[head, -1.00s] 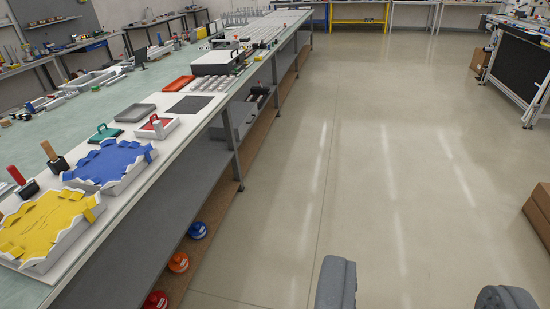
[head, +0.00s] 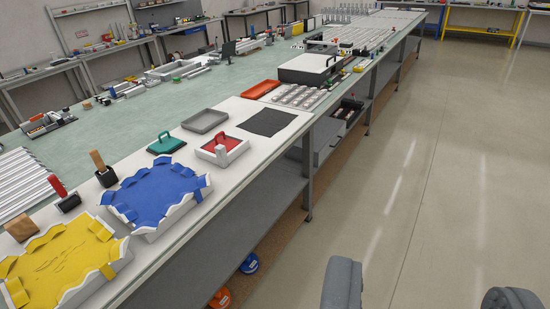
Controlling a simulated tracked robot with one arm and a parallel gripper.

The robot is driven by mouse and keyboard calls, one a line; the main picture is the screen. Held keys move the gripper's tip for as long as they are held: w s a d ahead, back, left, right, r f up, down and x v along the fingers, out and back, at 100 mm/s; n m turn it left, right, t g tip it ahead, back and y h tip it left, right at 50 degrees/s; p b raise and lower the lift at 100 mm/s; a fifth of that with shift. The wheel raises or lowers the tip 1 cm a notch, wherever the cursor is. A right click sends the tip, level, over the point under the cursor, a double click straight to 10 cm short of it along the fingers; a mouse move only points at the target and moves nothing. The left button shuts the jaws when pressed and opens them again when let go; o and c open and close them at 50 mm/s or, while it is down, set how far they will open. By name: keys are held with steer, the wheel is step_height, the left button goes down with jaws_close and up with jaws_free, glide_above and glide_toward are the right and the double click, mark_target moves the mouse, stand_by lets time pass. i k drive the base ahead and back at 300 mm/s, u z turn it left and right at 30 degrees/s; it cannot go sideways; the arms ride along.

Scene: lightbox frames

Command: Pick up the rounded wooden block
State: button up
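A brown wooden block (head: 20,226) with rounded-looking edges lies at the far left, on the white board at the back edge of the yellow tray (head: 122,252). A taller wooden handle on a black base (head: 103,168) stands upright further along the board. My gripper (head: 426,292) shows at the lower right as two grey fingers set wide apart. It is open and empty, over the floor, well to the right of the bench and apart from the block.
The long bench's front edge (head: 235,195) runs diagonally between my gripper and the block. A red-handled stamp (head: 64,196) and a blue tray (head: 195,192) stand near the block. A grey shelf (head: 265,195) lies below. The floor at right is clear.

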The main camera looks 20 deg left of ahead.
mark_target(22, 228)
steer(key=u, duration=0.55)
steer(key=i, duration=1.05)
steer(key=u, duration=1.15)
steer(key=i, duration=0.8)
steer(key=u, duration=0.4)
